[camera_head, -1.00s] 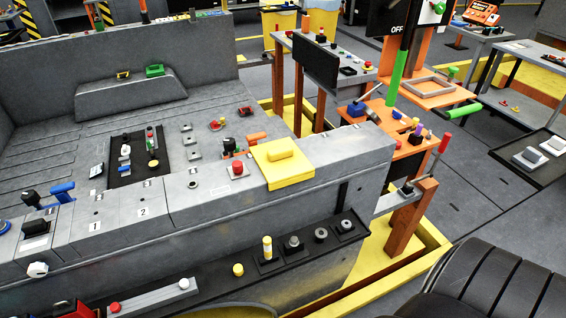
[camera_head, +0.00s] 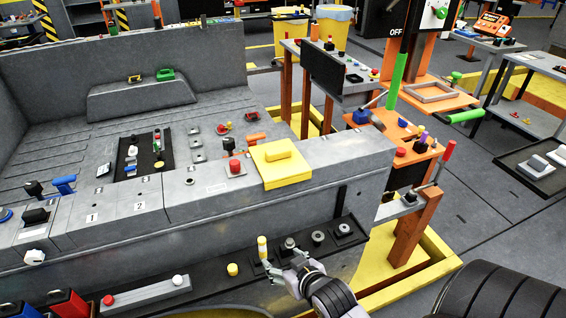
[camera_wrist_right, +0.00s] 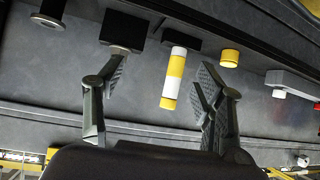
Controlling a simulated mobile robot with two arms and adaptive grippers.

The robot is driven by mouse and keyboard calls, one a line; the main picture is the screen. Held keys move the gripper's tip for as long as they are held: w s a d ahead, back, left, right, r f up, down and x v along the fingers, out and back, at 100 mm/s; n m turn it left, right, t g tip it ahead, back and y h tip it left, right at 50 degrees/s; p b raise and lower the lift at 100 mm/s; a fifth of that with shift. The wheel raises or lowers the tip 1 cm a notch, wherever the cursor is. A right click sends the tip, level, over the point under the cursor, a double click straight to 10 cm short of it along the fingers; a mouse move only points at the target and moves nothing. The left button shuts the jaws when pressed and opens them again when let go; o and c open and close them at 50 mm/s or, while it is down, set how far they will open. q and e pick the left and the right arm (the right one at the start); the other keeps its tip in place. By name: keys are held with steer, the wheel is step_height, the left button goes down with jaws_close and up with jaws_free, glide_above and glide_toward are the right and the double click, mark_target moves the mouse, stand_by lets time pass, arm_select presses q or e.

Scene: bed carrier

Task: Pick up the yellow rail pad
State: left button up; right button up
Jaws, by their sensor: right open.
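The yellow rail pad (camera_head: 281,172), a flat square block with a raised bar on top, lies on the grey top rail of the bed in the head view. My right gripper (camera_head: 282,257) is open and empty, low over the black ledge below and in front of the pad, apart from it. In the right wrist view its fingers (camera_wrist_right: 160,78) are spread, with a yellow-and-white cylinder (camera_wrist_right: 174,78) showing between them; I cannot tell its depth from the fingers. The pad is not clearly visible in the wrist view. My left gripper is not in view.
A red button (camera_head: 234,167) and an orange handle (camera_head: 256,137) are close to the pad. The black ledge (camera_head: 205,284) holds a yellow cap (camera_head: 232,269) and several round knobs. An orange stand (camera_head: 412,228) is at the right. A large black ribbed shape fills the lower right.

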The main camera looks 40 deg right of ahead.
mark_target(280, 153)
steer(key=o, duration=0.4)
steer(key=d+r+t+h, duration=0.1)
steer(key=d+r+t, duration=0.1)
steer(key=r, duration=0.4)
steer(key=w+d+r+m+t+h, duration=0.1)
steer(key=d+r+t, duration=0.1)
steer(key=r, duration=0.4)
steer(key=w+d+r+t+h, duration=0.1)
steer(key=d+r+t, duration=0.1)
steer(key=r, duration=0.5)
steer(key=shift+d+m, duration=0.4)
steer(key=shift+d, duration=0.1)
steer(key=shift+c, duration=0.2)
steer(key=p+x, duration=0.1)
steer(key=x, duration=0.2)
steer(key=p+x, duration=0.1)
steer(key=x, duration=0.3)
steer(key=r+p+x, duration=0.1)
steer(key=x, duration=0.3)
steer(key=shift+w+d, duration=0.15)
steer(key=shift+w, duration=0.05)
steer(key=p+x, duration=0.2)
steer(key=x, duration=0.3)
steer(key=shift+w, duration=0.1)
steer(key=shift+w+f, duration=0.1)
steer(key=shift+w, duration=0.15)
